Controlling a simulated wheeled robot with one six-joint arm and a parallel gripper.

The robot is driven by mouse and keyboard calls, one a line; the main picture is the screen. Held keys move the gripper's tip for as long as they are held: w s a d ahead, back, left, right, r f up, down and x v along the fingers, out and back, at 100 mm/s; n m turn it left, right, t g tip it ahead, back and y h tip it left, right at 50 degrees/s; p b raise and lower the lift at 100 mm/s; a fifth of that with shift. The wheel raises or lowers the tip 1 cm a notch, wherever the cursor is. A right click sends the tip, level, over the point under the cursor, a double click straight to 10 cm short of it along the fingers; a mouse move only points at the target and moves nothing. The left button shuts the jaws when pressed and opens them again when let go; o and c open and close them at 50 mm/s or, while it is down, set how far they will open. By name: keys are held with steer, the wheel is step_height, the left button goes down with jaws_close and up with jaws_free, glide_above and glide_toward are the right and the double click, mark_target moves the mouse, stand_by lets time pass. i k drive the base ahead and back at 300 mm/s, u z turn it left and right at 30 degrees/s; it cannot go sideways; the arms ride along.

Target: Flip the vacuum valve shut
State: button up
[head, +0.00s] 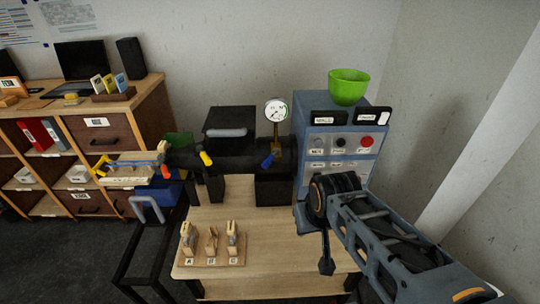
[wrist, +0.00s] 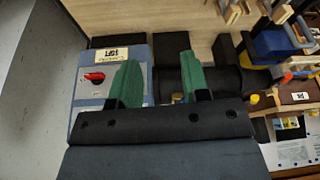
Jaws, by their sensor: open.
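A round white gauge (head: 276,110) stands above the blue lever on a brass stem. I cannot tell which lever is the vacuum valve. In the wrist view, my gripper (wrist: 158,72) is open and empty, with two green fingers apart. The dark pipe (wrist: 205,80) shows behind and beside the right finger, and a yellow lever end (wrist: 254,98) lies farther right. My fingertips are not clear in the head view.
A blue-grey control cabinet (head: 345,165) with a red knob (head: 367,142) stands right of the pipe, a green bowl (head: 348,86) on top. Wooden pegs on a board (head: 212,262) stand on the table (head: 275,230). A black frame (head: 150,245) stands at left.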

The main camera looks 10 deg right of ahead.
mark_target(269, 160)
steer(key=u, duration=0.55)
steer(key=k, duration=0.65)
steer(key=u, duration=0.85)
steer(key=i, duration=1.15)
steer(key=z, duration=0.3)
